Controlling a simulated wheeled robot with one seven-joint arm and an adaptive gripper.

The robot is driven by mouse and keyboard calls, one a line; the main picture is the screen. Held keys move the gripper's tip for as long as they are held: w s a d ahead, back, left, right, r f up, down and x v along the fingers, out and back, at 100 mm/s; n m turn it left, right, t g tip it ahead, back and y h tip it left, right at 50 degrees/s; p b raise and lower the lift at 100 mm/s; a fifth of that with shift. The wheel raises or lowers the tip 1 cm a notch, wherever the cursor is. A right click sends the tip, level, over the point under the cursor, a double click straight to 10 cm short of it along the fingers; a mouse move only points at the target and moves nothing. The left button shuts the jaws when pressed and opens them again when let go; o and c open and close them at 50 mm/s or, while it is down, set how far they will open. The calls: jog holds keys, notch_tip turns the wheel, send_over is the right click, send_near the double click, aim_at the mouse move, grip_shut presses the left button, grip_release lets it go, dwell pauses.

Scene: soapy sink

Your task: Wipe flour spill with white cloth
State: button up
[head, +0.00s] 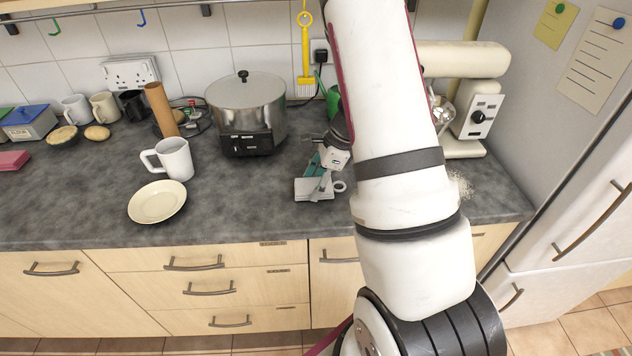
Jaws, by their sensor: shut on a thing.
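The white cloth (309,190) is a small folded pale piece on the dark counter, left of my arm in the head view. My gripper (324,180) points down at it and is shut on it. The cloth is low, at or close to the counter top; I cannot tell whether it touches. The flour spill (461,185) shows as a speckled white patch on the counter, right of my arm. My arm hides part of the counter between the cloth and the spill, and may hide part of the spill.
A large lidded pot (246,103) stands behind and left of my gripper. A white mug (174,159) and a cream plate (157,202) are farther left. A cream stand mixer (470,105) stands behind the spill. Bare counter (245,205) lies between plate and cloth.

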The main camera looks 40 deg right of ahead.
jog(key=shift+f+b, duration=0.4)
jog(key=shift+f, duration=0.1)
jog(key=o, duration=1)
